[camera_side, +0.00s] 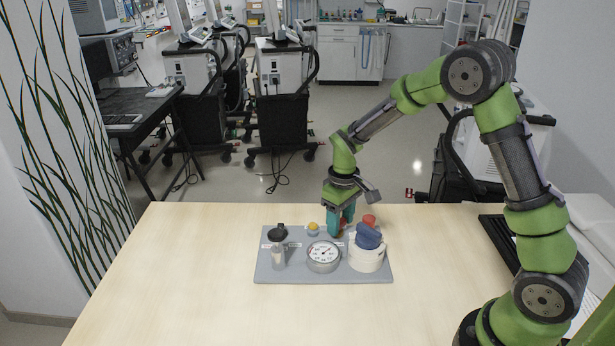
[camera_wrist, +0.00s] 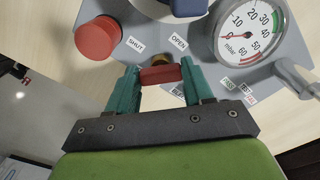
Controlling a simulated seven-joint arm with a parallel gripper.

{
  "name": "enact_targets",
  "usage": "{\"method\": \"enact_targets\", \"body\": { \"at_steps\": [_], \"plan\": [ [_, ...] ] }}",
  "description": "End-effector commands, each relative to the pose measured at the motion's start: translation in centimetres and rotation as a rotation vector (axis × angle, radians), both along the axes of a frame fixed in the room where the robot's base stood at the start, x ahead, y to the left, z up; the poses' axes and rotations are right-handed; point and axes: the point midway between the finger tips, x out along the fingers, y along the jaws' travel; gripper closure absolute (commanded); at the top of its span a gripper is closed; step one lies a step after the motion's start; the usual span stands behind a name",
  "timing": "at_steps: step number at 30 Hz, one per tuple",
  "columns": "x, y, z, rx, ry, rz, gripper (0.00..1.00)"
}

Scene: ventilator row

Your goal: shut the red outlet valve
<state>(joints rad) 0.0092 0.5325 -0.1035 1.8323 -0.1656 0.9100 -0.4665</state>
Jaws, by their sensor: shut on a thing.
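The red outlet valve's handle (camera_wrist: 160,75) sits between my gripper's teal fingers in the wrist view, in front of a brass fitting (camera_wrist: 157,60). A SHUT label (camera_wrist: 135,45) lies to its left and an OPEN label (camera_wrist: 179,41) to its upper right. I cannot tell clearly which label the handle points to. My gripper (camera_wrist: 159,71) is shut on the handle. In the side view my gripper (camera_side: 340,229) reaches down to the back of the grey panel (camera_side: 300,277), and the fingers mostly hide the valve.
A red round button (camera_wrist: 97,38) stands close to the valve. A dial gauge (camera_side: 323,256) and a white canister with a blue top (camera_side: 366,259) stand in front. The table (camera_side: 180,270) around is clear.

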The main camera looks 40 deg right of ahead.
Motion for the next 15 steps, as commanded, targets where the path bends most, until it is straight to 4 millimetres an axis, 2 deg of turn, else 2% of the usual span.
{"method": "enact_targets", "body": {
  "at_steps": [15],
  "plan": [
    [0.08,0.25,0.13,0.001,-0.001,-0.489,0.79]
  ]
}}
